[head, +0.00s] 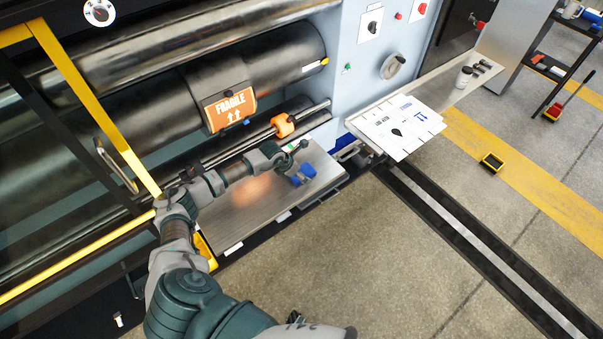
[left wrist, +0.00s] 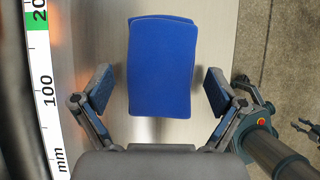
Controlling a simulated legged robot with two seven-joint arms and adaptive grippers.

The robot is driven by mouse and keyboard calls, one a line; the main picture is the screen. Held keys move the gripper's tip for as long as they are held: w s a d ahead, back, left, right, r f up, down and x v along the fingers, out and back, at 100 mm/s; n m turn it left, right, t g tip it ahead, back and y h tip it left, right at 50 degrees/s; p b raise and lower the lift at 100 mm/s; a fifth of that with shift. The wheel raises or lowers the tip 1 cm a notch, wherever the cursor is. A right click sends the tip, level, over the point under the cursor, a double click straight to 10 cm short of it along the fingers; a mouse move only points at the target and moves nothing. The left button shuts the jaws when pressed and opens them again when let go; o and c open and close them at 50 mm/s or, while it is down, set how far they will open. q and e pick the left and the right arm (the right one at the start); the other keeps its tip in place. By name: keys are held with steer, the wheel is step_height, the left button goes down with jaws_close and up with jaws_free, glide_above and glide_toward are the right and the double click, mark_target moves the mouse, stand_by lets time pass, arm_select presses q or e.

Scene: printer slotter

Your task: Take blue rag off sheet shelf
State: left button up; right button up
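The blue rag (head: 307,170) lies on the metal sheet shelf (head: 235,215), near its right end. In the left wrist view the blue rag (left wrist: 162,65) is a folded flat rectangle on the shelf surface (left wrist: 218,30). My left gripper (left wrist: 159,90) is open, with one finger on each side of the rag and a visible gap to both. In the head view my left gripper (head: 297,172) is over the rag and partly hides it. A dark part at the right edge of the left wrist view may be my right gripper (left wrist: 308,128); its state is unclear.
A roller with an orange FRAGILE label (head: 230,108) runs behind the shelf. An orange clamp (head: 284,125) sits on a rod close to the left gripper. A ruler strip (left wrist: 44,90) lies left of the rag. A side tray with printed sheets (head: 397,127) stands to the right.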

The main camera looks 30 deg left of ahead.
arm_select(q)
steer(key=c, duration=0.9)
